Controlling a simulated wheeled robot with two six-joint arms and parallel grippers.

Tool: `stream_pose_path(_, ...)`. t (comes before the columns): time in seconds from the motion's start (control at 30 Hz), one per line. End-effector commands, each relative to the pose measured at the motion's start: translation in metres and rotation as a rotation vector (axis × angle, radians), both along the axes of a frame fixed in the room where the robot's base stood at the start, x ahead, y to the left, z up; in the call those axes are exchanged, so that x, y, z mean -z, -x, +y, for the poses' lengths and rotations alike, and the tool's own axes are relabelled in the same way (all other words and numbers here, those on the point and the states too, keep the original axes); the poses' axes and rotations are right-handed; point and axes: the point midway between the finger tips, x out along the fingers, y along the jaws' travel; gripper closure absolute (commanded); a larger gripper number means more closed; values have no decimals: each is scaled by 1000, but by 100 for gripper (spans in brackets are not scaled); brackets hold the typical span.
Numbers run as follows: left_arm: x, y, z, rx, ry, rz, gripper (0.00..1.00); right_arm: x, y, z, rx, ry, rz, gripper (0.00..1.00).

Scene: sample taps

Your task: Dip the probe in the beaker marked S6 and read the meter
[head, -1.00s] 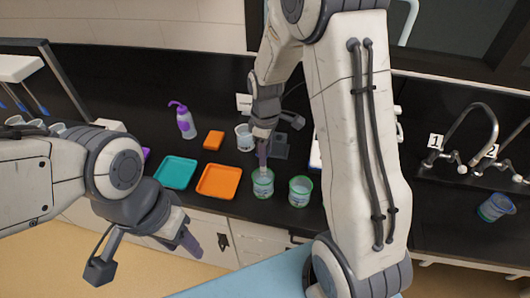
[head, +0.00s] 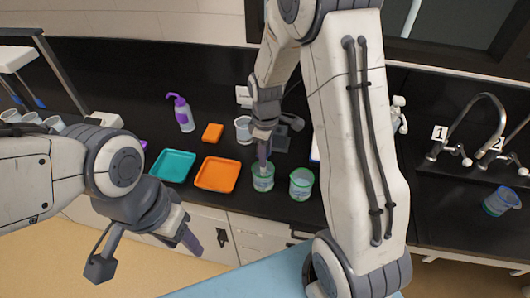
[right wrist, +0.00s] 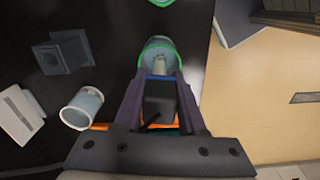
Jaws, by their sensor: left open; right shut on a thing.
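My right gripper (head: 263,152) points down over a green-rimmed beaker (head: 263,178). In the right wrist view the gripper (right wrist: 160,92) is shut on the probe (right wrist: 160,98), a dark body with a blue band. The probe's pale tip points into the mouth of the green-rimmed beaker (right wrist: 157,48); I cannot tell how deep it is. A second green-rimmed beaker (head: 301,184) stands just to the right. No S6 mark is readable on either. I cannot make out the meter or a reading. My left gripper (head: 185,232) is open and empty, in front of the counter.
A clear beaker (head: 243,130), a dark grey block (head: 281,138) and a white card (head: 243,96) stand behind. Orange (head: 218,175) and teal (head: 172,166) trays lie left, with a purple wash bottle (head: 181,114). Taps (head: 480,130) and a blue beaker (head: 501,201) are at right.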

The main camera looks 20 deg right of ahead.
Motion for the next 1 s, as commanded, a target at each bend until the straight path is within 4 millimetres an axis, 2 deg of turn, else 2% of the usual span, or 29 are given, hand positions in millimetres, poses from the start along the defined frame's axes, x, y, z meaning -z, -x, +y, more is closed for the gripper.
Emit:
stream_pose_path(0.5,20,0,0,0,0,0,50,27,0,0,0,0,-1,100)
stream_pose_path(1.0,20,0,0,0,0,0,50,29,0,0,0,0,-1,100)
